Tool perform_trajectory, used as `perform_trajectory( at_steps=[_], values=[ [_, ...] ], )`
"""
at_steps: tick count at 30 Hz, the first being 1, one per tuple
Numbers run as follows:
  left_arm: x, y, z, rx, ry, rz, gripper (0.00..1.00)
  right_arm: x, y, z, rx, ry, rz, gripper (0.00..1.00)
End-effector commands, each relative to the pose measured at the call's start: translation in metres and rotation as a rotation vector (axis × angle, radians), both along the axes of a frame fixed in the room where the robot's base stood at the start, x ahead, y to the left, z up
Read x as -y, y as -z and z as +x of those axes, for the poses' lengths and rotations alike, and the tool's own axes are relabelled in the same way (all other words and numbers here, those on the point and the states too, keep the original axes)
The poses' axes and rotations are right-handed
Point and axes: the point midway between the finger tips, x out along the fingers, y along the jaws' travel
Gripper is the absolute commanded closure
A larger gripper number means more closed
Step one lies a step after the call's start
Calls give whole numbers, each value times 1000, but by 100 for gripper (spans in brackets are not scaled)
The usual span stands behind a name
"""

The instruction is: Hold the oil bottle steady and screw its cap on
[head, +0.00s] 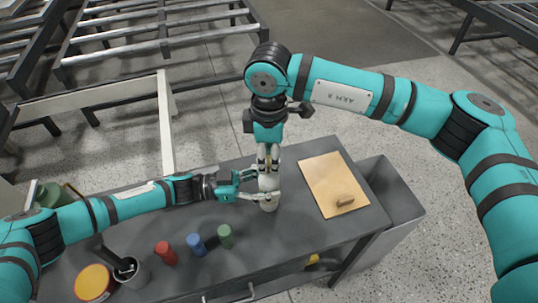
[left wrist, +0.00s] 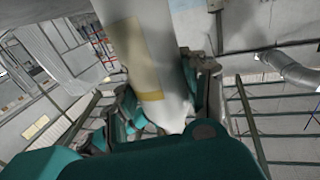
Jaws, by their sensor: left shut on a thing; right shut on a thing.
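The pale oil bottle (head: 268,183) stands upright on the grey table in the head view. In the left wrist view it is a large pale cylinder with a tan label (left wrist: 131,52). My left gripper (head: 253,187) reaches in from the left and is shut on the bottle's body; its fingers (left wrist: 160,100) lie on either side of it in the left wrist view. My right gripper (head: 268,157) points straight down over the bottle and is shut at its top. The cap is mostly hidden between the right fingers, so I cannot tell how it sits on the neck.
Red (head: 165,253), blue (head: 195,244) and green (head: 225,236) cylinders stand at the front.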

Motion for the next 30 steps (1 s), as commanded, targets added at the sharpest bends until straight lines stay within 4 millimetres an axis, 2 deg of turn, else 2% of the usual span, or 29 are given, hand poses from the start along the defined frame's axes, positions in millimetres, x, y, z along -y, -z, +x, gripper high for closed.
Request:
perform_trajectory(
  at_steps=[3,4,9,19,30],
  values=[
    [0,1,0,0,1,1,100,0,0,0,1,-1,1,81],
    [0,1,-1,0,1,1,100,0,0,0,1,-1,1,68],
    [0,1,-1,0,1,1,100,0,0,0,1,-2,1,48],
    [0,1,0,-1,1,1,100,0,-4,1,1,-3,1,48],
    [0,1,0,-1,1,1,100,0,-44,0,1,-3,0,48]
  ],
)
